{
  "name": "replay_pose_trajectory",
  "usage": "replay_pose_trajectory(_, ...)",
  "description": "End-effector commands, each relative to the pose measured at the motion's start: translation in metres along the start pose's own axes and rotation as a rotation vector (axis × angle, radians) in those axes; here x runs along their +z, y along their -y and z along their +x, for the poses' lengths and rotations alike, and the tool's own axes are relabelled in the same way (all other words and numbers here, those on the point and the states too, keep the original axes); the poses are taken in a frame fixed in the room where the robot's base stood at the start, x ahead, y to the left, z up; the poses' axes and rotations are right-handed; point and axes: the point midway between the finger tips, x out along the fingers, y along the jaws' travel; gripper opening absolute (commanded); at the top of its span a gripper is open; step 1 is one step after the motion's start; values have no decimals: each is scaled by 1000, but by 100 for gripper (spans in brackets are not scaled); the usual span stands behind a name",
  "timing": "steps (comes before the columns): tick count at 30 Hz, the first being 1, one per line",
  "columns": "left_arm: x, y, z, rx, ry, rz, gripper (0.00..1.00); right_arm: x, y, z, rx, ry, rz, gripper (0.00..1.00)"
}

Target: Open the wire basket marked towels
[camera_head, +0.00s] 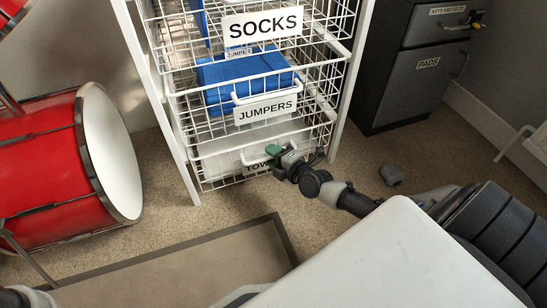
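The wire basket marked towels (215,170) is the lowest basket in a white wire drawer unit. Its label (254,168) shows only "TOW"; my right gripper covers the rest. A white handle loop (246,154) stands at its front. My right gripper (278,158) is at the front of this basket, over the right part of the label and handle. A small green part shows at its tip. Whether its fingers are around the handle or apart from it is hidden. The basket looks in line with the baskets above. My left gripper is not in view.
Above are the jumpers basket (290,112), with a blue item (245,72), and the socks basket (318,45). A red drum (45,165) lies left, a dark cabinet (392,85) stands right. A small dark object (391,175) is on the carpet. A mat (190,270) lies in front.

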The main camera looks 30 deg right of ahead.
Motion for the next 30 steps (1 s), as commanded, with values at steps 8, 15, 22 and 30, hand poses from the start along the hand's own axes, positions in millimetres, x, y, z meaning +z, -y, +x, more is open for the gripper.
replay_pose_trajectory(8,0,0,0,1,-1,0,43,0,0,0,0,0,0,15)
replay_pose_trajectory(15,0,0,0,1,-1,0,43,0,0,-1,-1,0,-1,0)
replay_pose_trajectory(22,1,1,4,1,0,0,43,-1,0,-4,-2,0,-2,0)
replay_pose_trajectory(30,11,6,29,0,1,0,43,-15,4,-36,-9,-2,-1,0)
